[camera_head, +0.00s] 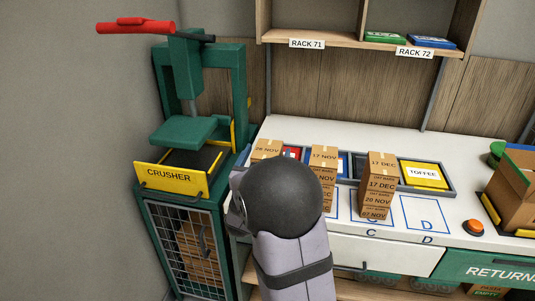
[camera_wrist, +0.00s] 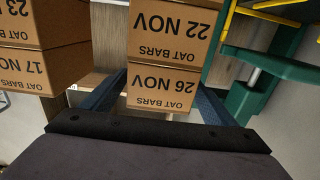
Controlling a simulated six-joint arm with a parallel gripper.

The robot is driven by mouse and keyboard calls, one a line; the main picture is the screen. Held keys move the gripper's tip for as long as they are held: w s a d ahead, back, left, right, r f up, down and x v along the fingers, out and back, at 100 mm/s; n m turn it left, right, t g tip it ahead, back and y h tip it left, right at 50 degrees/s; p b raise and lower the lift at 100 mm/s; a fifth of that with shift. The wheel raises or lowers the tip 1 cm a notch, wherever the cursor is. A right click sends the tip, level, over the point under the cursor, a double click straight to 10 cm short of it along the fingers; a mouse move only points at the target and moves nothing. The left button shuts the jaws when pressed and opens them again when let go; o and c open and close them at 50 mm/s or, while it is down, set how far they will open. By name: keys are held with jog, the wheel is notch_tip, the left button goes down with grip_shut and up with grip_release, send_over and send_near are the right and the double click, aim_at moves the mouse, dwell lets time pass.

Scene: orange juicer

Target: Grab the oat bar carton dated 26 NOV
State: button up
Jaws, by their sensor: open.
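The oat bar carton dated 26 NOV (camera_wrist: 162,88) shows upside down in the wrist view, next to a 22 NOV oat bar carton (camera_wrist: 170,32) of the same stack. My gripper (camera_wrist: 164,86) is open, with one blue finger on each side of the 26 NOV carton. I cannot tell whether the fingers touch it. In the head view, this carton (camera_head: 267,147) appears to be the top one of the leftmost stack, its date small and hard to read. My arm hides most of that stack and the gripper there.
A stack topped by a 17 NOV carton (camera_head: 324,154) stands close to the right. A taller stack (camera_head: 380,188) topped by 17 DEC stands farther right. The green crusher (camera_head: 182,130) is on the left. A TOFFEE tray (camera_head: 424,174) lies on the white counter (camera_head: 432,142).

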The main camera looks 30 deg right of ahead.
aim_at(268, 148)
jog(key=shift+w+d, duration=0.4)
jog(key=c, duration=1.2)
jog(key=shift+r, duration=0.15)
jog(key=shift+c, duration=0.2)
notch_tip(268, 148, up, 10)
jog(key=shift+f, duration=0.1)
